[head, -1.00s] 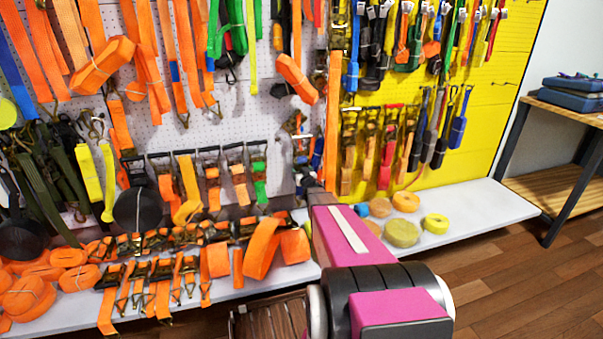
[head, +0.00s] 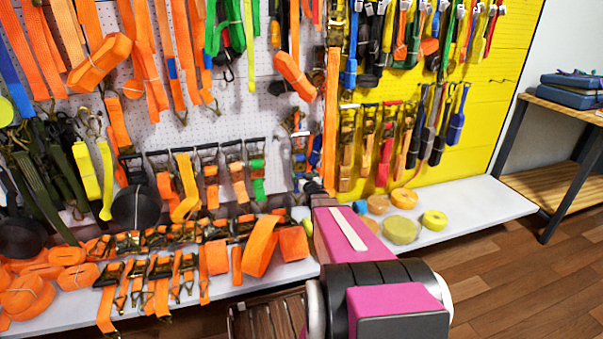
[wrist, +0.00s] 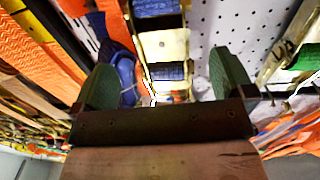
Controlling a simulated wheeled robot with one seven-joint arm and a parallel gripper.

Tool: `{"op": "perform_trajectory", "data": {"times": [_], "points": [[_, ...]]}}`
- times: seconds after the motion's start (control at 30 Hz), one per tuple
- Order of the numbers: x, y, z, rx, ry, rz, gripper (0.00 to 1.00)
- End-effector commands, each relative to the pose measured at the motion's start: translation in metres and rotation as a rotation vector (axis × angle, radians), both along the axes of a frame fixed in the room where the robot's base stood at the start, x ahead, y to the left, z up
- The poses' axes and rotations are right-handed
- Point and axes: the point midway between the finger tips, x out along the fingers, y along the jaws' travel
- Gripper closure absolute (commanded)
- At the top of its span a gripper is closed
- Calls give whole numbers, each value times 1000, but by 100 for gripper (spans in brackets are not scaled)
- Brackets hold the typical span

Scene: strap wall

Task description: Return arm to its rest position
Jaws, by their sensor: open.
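My arm, pink with dark joints, reaches from the bottom of the head view toward the strap wall. My gripper shows in the wrist view (wrist: 165,85), with its two greenish fingers wide apart and nothing held between them. In the head view the gripper itself is hidden or too small to tell at the far end of the arm. Beyond the fingers in the wrist view is a hanging buckle with blue strap (wrist: 160,72), in front of the white pegboard (wrist: 215,28). I cannot tell whether the fingers touch anything.
A white shelf (head: 480,205) runs below the wall. Orange straps with ratchets (head: 150,275) fill its left part, and strap rolls (head: 400,229) lie beside my arm. Many straps hang on the yellow panel (head: 480,110). A wooden table (head: 555,185) stands right. Floor (head: 540,270) is clear there.

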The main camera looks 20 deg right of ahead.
Motion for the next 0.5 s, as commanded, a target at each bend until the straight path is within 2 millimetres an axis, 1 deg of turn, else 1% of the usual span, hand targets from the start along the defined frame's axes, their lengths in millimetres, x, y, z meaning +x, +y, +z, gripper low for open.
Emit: {"op": "perform_trajectory", "data": {"times": [0.03,0.1,0.2,0.37,0.5], "points": [[-14,1,2,0,1,-1,0],[-24,0,1,0,0,0,0],[-33,0,1,0,-1,0,0],[-37,1,0,0,7,-4,0],[-42,5,-1,-2,74,-39,0]]}}
